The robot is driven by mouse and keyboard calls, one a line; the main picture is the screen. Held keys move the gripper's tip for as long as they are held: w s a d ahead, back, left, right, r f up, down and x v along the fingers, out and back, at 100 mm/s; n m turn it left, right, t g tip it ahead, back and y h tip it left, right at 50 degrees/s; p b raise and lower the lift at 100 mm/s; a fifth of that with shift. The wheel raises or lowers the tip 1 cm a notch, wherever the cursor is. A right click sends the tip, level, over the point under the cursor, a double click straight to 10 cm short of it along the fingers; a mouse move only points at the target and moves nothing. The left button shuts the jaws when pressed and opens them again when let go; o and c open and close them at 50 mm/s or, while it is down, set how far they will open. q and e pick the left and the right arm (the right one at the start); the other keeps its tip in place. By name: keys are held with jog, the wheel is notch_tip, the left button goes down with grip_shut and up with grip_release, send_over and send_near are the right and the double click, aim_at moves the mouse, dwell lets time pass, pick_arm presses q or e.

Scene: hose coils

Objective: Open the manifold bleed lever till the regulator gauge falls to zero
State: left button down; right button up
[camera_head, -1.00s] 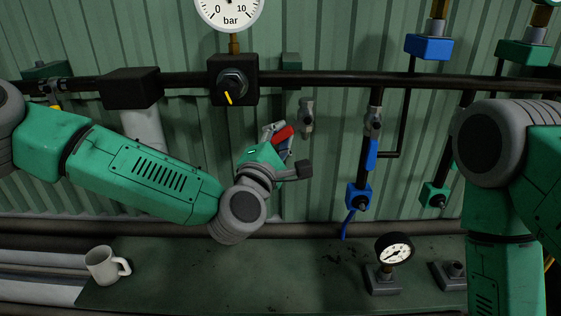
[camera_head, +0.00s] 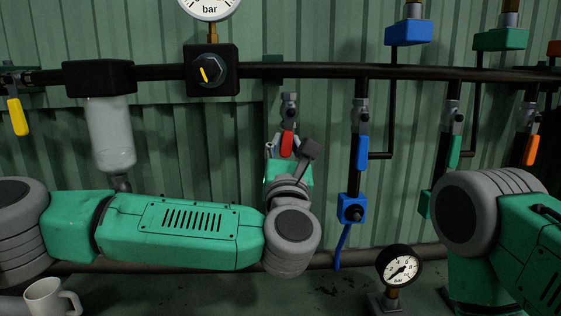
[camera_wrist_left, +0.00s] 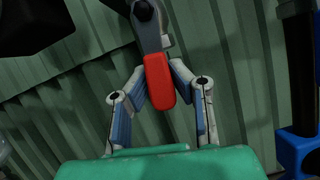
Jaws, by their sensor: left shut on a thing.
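The red-handled lever (camera_head: 287,144) hangs straight down from a small grey valve body (camera_head: 289,106) under the manifold pipe (camera_head: 310,71). My left gripper (camera_head: 287,158) reaches it from below and is shut on the red handle. In the left wrist view, the fingers stand on both sides of the red handle (camera_wrist_left: 159,82). The round gauge marked bar (camera_head: 209,8) stands above the black regulator block (camera_head: 211,85) with its yellow-marked knob. The gauge is cut off by the top edge, so its needle does not show. My right gripper is out of view.
Blue (camera_head: 362,153), green (camera_head: 454,152), orange (camera_head: 532,149) and yellow (camera_head: 18,117) levers hang from the same pipe. A second gauge (camera_head: 399,268) stands on the bench. A white mug (camera_head: 52,297) is at lower left. My right arm fills the right side.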

pick_arm(q)
jog(key=shift+s+d+f+n+y+b, duration=0.1)
jog(key=shift+d+f+n+y+b, duration=0.25)
jog(key=shift+n, duration=0.3)
jog(key=shift+d+f+n+y+b, duration=0.2)
jog(key=shift+n+y+b, duration=0.25)
jog(key=shift+n, duration=0.2)
jog(key=shift+d, duration=0.1)
jog(key=c, duration=1.4)
grip_release()
jog(key=shift+r, duration=0.25)
jog(key=shift+s, duration=0.1)
jog(key=v, duration=1.2)
